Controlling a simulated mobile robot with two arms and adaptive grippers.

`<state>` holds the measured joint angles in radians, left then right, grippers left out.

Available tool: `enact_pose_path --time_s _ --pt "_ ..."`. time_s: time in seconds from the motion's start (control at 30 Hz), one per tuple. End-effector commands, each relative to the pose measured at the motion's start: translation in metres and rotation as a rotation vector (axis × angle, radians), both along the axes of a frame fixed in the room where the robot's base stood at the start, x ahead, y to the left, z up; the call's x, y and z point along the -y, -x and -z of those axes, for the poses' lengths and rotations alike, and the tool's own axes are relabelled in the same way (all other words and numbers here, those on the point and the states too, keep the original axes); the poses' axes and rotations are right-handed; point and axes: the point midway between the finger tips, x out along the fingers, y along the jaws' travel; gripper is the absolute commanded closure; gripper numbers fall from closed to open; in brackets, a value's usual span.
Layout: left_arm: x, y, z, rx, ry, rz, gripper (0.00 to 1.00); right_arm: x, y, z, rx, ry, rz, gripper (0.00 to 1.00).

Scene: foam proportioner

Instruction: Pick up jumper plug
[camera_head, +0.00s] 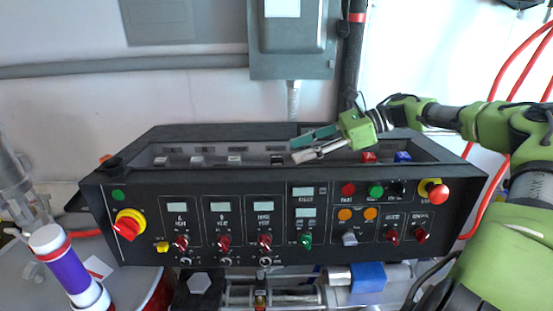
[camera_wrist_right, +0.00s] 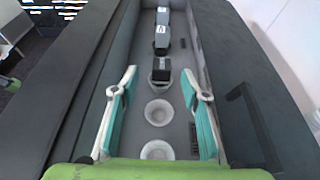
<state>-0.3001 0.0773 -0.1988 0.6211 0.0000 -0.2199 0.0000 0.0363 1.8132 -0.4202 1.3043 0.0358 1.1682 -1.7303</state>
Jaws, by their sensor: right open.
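A small black plug (camera_head: 277,160), which looks like the jumper plug, stands in the recessed trough (camera_head: 215,150) on top of the black control panel. In the right wrist view this plug (camera_wrist_right: 161,78) sits at a pale round socket, just ahead of my fingertips and roughly centred between them. My right gripper (camera_head: 297,149) reaches into the trough from the right. In the wrist view the gripper (camera_wrist_right: 159,82) is open, with a teal-padded finger on each side and nothing held. Contact with the plug is not visible. My left gripper is not in view.
Two empty round sockets (camera_wrist_right: 158,112) lie nearer the wrist camera. More dark blocks (camera_wrist_right: 161,44) stand farther along the trough. The trough walls closely flank my fingers. Red hoses (camera_head: 500,80) hang at the right.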

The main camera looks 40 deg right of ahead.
Motion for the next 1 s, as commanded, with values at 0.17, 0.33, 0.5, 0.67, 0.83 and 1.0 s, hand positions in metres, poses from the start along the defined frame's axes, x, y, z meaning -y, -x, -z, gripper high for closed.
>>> enact_pose_path --time_s 0.17,0.33,0.5,0.67,0.83,1.0 --pt "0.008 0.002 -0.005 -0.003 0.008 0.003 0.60 -0.013 -0.011 0.008 -0.001 0.000 0.000 0.58" --pt "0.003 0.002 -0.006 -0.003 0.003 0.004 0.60 -0.017 -0.016 0.012 0.000 0.001 0.001 0.58" --pt "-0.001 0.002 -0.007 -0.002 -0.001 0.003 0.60 -0.019 -0.017 0.014 0.000 0.000 0.001 0.58" --pt "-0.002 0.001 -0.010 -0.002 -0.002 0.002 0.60 -0.023 -0.021 0.021 -0.003 0.000 0.000 0.58" --pt "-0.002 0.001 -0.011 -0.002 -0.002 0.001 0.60 -0.027 -0.026 0.030 -0.002 0.002 0.001 0.58" --pt "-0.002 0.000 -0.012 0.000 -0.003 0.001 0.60 -0.033 -0.031 0.037 -0.003 0.001 -0.001 0.58"
